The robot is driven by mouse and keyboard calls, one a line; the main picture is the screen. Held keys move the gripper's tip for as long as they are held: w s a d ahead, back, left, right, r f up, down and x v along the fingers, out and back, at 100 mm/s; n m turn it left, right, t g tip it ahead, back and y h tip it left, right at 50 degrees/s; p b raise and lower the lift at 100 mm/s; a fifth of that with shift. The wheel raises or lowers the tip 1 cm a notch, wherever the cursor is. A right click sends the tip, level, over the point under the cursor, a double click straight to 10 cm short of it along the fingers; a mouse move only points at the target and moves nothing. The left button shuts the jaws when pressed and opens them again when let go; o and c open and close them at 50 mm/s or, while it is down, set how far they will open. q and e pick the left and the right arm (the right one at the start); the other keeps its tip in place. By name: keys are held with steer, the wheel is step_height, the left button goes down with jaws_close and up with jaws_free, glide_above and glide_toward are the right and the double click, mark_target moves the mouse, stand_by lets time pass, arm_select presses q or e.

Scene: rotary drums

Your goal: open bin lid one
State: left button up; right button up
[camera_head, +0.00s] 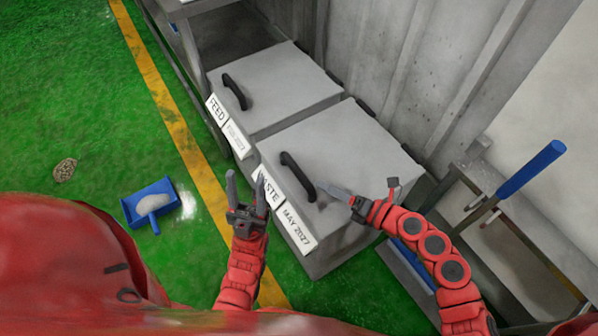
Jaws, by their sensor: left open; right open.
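Two grey bins stand side by side against the wall. The far bin has a closed lid (272,86) with a black handle (235,91) and a "FEED" label (217,110). The nearer bin has a closed lid (345,150) with a black handle (298,176) and a label reading "WASTE MAY 2027" (297,228), partly covered by my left gripper. My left gripper (246,187) is open and empty, in front of the nearer bin's label. My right gripper (328,190) appears over the nearer lid, just right of its handle; its fingers look nearly edge-on and hold nothing visible.
A blue dustpan (151,203) and a brown speckled object (65,169) lie on the green floor (75,90). A yellow line (160,93) runs past the bins. A grey bench with a blue-handled tool (530,169) stands at the right. The green floor at left is mostly free.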

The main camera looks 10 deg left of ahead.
mark_target(301, 172)
steer(key=x, duration=0.9)
steer(key=shift+w+a, duration=0.15)
steer(key=shift+a, duration=0.1)
steer(key=shift+w+a+f, duration=0.1)
steer(key=shift+a+f, duration=0.15)
steer(key=shift+c, duration=0.3)
jaws_close()
stand_by(0.4)
